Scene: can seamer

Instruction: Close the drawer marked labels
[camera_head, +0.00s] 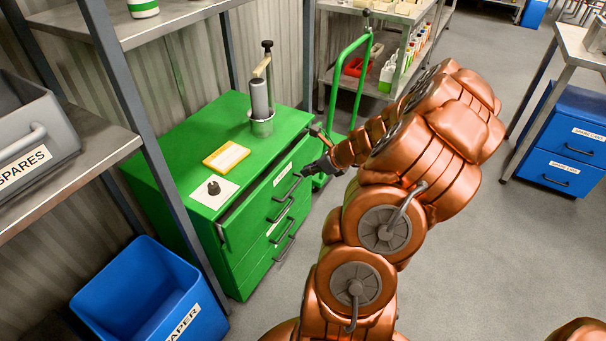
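A green cabinet (236,133) stands left of centre with a stack of drawers facing right. Its top drawer (256,202) stands slightly out, with a dark gap along its upper edge. The top drawer has a white label (283,173) too small to read and a dark bar handle (287,190). Lower drawers have similar handles, and one has another white label. I cannot tell by reading which is marked labels. My gripper (309,171) is beside the far end of the top drawer's front. Its dark fingers are small and partly hidden, so their opening and any contact are unclear.
A can seamer (262,98), a yellow-edged pad (227,157) and a black knob on a white plate (214,187) are on the cabinet top. A grey shelf and blue paper bin (140,290) stand left. A green trolley (348,85) stands behind my arm.

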